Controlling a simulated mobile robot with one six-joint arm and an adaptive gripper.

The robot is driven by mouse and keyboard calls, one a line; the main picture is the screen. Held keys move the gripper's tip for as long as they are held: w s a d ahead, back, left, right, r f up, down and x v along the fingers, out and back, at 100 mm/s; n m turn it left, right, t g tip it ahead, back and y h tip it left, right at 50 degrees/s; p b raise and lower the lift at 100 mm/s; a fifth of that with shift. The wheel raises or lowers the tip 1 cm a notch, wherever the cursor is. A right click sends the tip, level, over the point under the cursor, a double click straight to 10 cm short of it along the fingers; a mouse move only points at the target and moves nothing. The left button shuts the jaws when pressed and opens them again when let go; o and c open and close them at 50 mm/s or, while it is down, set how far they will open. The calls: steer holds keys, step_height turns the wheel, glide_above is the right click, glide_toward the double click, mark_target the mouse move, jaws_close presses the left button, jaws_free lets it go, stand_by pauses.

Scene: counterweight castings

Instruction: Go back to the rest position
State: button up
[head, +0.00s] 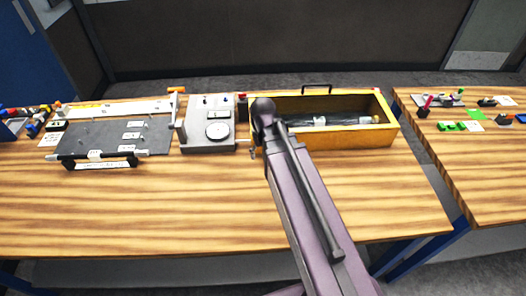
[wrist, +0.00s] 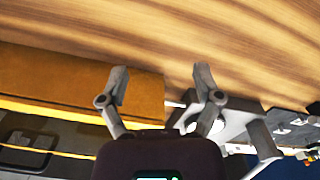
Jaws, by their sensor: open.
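My gripper (wrist: 161,76) shows in the wrist view with its two fingers spread apart and nothing between them. Below the fingertips are the wooden table (wrist: 200,38) and the edge of a yellow box (wrist: 95,77). In the head view my arm reaches up from the lower right to the left end of the yellow box (head: 345,139). It covers part of that box, and I cannot make out the gripper clearly there.
A grey unit with a round dial (head: 210,145) stands left of the box. Further left is a dark plate fixture (head: 110,137) with a bar in front. A second table (head: 480,170) with small parts stands right, across a gap. The front of the main table is clear.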

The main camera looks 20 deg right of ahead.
steer(key=s+m, duration=0.1)
steer(key=s, duration=0.2)
steer(key=shift+s+m, duration=0.3)
